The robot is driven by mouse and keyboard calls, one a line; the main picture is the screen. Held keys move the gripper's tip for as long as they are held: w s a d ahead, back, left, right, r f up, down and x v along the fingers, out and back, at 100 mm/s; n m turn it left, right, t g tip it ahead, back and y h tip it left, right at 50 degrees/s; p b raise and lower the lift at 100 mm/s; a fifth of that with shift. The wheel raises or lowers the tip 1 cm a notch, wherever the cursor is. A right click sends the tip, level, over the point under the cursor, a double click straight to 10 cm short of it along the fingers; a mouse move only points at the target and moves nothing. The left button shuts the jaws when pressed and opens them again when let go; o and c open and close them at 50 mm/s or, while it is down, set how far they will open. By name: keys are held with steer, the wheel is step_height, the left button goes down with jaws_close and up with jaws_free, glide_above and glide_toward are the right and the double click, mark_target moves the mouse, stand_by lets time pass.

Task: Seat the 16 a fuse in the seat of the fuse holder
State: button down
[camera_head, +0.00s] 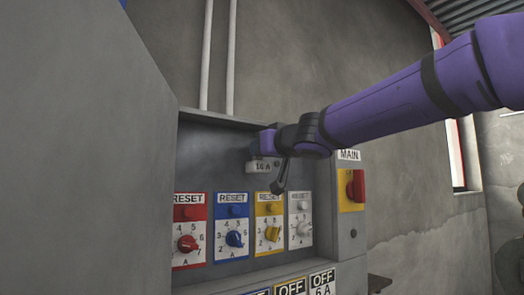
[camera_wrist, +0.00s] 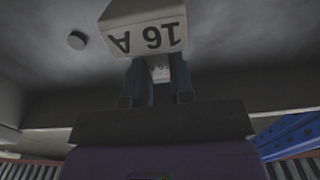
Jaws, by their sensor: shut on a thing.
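A pale grey box marked 16 A (camera_head: 263,167), apparently the fuse holder, is on the cabinet's back wall. In the wrist view the box (camera_wrist: 145,33) appears at the top, its lettering upside down. My gripper (camera_wrist: 158,75) is shut on a small pale block with a dark mark, apparently the 16 A fuse (camera_wrist: 160,69). The block lies between the fingers, just below the box in the picture. I cannot tell whether it touches the box or is in its seat; the seat is hidden. In the head view my gripper (camera_head: 266,148) is beside the box and the fuse is not discernible.
Red (camera_head: 189,230), blue (camera_head: 232,227), yellow (camera_head: 269,224) and white (camera_head: 300,221) RESET dial panels line the cabinet below. A red MAIN switch (camera_head: 356,186) is at the right. A round stud (camera_wrist: 77,40) protrudes from the wall left of the box.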

steer(key=shift+f, duration=0.2)
steer(key=c, duration=1)
jaws_free()
steer(key=shift+w, duration=0.1)
steer(key=v, duration=1.2)
